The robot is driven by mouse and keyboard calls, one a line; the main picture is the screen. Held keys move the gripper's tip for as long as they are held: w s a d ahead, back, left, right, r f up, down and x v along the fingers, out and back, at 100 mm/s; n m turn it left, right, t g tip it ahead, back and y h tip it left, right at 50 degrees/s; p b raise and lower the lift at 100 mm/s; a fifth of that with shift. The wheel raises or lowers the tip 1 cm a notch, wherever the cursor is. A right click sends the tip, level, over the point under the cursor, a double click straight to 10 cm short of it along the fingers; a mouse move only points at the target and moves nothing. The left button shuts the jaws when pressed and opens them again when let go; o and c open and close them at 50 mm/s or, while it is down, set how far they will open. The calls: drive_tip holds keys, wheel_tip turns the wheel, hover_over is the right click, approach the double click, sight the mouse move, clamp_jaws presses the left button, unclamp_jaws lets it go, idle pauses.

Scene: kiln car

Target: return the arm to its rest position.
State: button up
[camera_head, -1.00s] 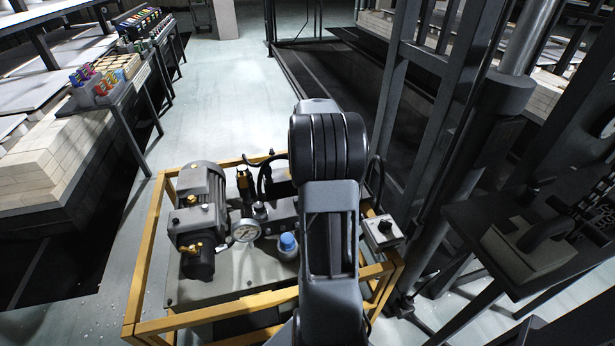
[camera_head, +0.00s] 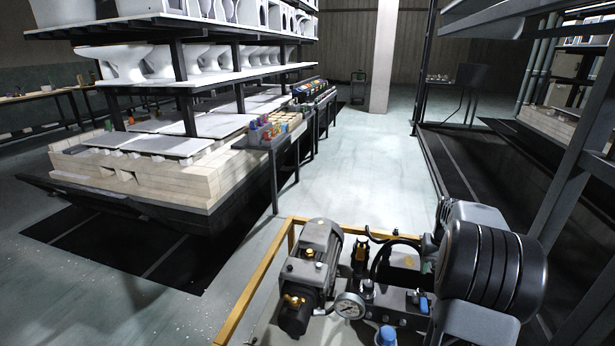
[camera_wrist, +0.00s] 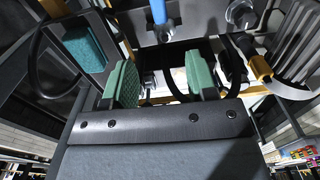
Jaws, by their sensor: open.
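My gripper (camera_wrist: 161,82) shows in the wrist view with its two green-padded fingers apart and nothing between them. In the head view, my folded arm stands at the lower right, and my gripper is hidden. Below and beside the arm is a pump unit in a yellow frame (camera_head: 262,278), with a grey motor (camera_head: 318,262), a round gauge (camera_head: 349,305) and a blue cap (camera_head: 387,336). A blue rod-like part (camera_wrist: 159,12) shows beyond the fingers at the top of the wrist view.
A kiln car (camera_head: 150,180) with shelves of white ware (camera_head: 160,62) stands at the left. A side bench (camera_head: 268,141) holds small coloured items. Dark metal posts (camera_head: 565,170) rise at the right. The pale floor (camera_head: 365,150) between is clear.

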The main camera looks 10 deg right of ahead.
drive_tip(key=s+a+r+n+t+p, duration=0.1)
drive_tip(key=s+a+r+n+p, duration=0.1)
drive_tip(key=a+r+p, duration=0.4)
drive_tip(key=s+a+r+n+t+p, duration=0.1)
drive_tip(key=s+a+r+p, duration=0.4)
drive_tip(key=a+r, duration=0.6)
drive_tip(key=s+a+r+n+t+p, duration=0.1)
drive_tip(key=s+a+r+n+p, duration=0.2)
drive_tip(key=a+r+p, duration=0.5)
drive_tip(key=s+a+p, duration=0.1)
drive_tip(key=a, duration=0.4)
drive_tip(key=shift+a+r+t, duration=0.3)
drive_tip(key=shift+a+r, duration=0.1)
drive_tip(key=shift+s, duration=0.1)
drive_tip(key=shift+c, duration=0.5)
